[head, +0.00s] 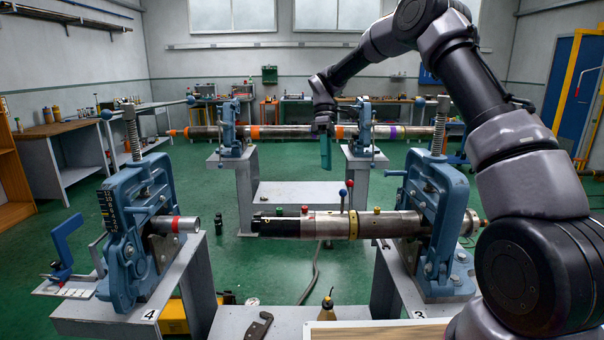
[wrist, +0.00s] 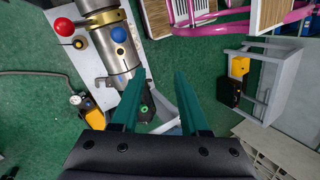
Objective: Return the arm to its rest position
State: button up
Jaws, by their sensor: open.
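My arm (head: 365,60) reaches from the lower right of the head view up and over to the middle. Its elbow is high and its forearm slopes down to the left. My gripper (head: 325,152) hangs with its teal fingers pointing down, above and behind the near pipe in the picture. In the wrist view my gripper (wrist: 157,82) has its two teal fingers apart with nothing between them. The steel tool on the near pipe line (wrist: 112,45), with red and blue knobs, shows to the left of the fingers.
A blue vise (head: 140,235) stands at left and another (head: 435,215) at right, beside my arm. The near pipe (head: 320,225) extends left from the right vise. A far pipe (head: 285,132) rests in two more vises.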

jog(key=s+d+r+m+t, duration=0.35)
jog(key=s+d+r, duration=0.2)
jog(key=r, duration=0.25)
jog(key=s+d+r+m+t, duration=0.2)
jog(key=s+d+r+m, duration=0.25)
jog(key=s+r, duration=0.3)
jog(key=s+d+r+m+t+y, duration=0.1)
jog(key=s+d+m+t, duration=0.2)
jog(key=s, duration=0.5)
jog(key=s+d+r+m+t+y, duration=0.1)
jog(key=s+d+m+t, duration=0.3)
jog(key=s+m, duration=0.3)
jog(key=shift+s+d+r, duration=0.35)
jog(key=shift+s+r, duration=0.05)
jog(key=shift+s, duration=0.15)
